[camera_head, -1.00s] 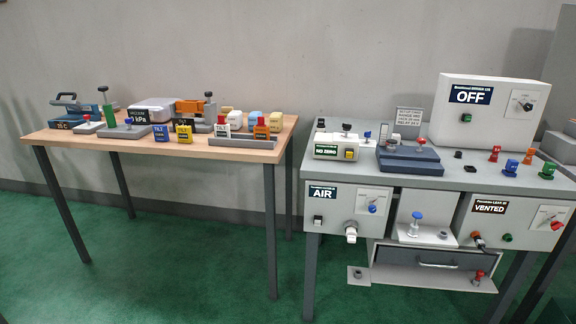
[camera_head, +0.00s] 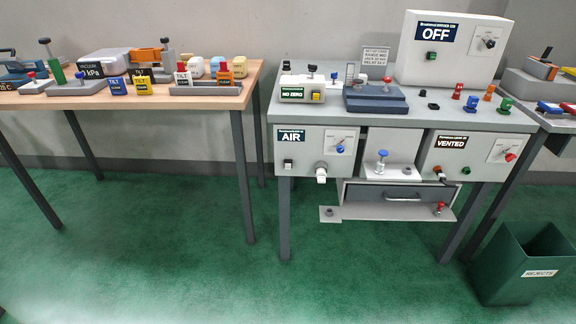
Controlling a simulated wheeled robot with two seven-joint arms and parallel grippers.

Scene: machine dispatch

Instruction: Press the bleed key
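No key in view carries a label I can read as bleed. The AIR panel (camera_head: 310,150) has a black button (camera_head: 288,163), a blue dial (camera_head: 340,147) and a white fitting (camera_head: 321,172). The NO ZERO unit (camera_head: 303,90) has a yellow button (camera_head: 317,96). The OFF box (camera_head: 452,50) has a green button (camera_head: 431,55) and a dial (camera_head: 489,43). Neither of my grippers is in view.
A wooden table (camera_head: 215,108) with several small blocks and devices stands left. Several coloured knobs stand on the grey bench (camera_head: 420,118). A drawer (camera_head: 400,200) sits under it. A green REJECTS bin (camera_head: 520,265) is at lower right. The green floor in front is clear.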

